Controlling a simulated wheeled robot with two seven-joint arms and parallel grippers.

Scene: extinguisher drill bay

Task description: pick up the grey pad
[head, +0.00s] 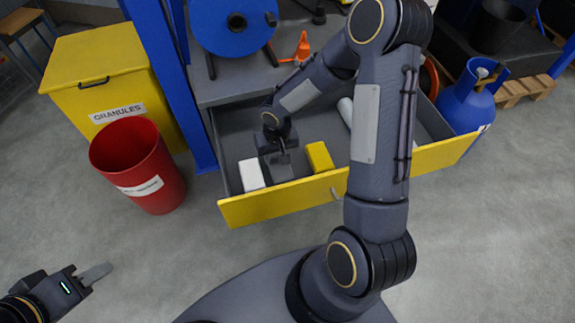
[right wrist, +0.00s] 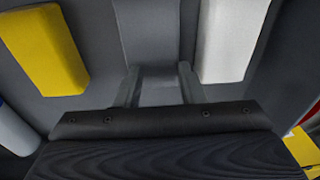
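The grey pad (head: 281,172) lies in the open drawer between a white block (head: 251,174) and a yellow block (head: 319,157). In the right wrist view the grey pad (right wrist: 148,32) runs up from the fingertips to the top edge. My right gripper (head: 284,156) reaches down into the drawer over the pad's far end. In the right wrist view its two fingers (right wrist: 158,68) are apart, near the pad's two sides; I cannot tell if they touch it. My left gripper (head: 98,273) is low at the left, above the floor, away from the drawer; its finger gap is not clear.
The drawer's yellow front (head: 285,200) and grey walls surround the blocks. A pale roll (head: 346,112) lies in the drawer, partly behind my right arm. A red bin (head: 136,165) and yellow granules box (head: 97,75) stand left; a blue cylinder (head: 468,103) stands right.

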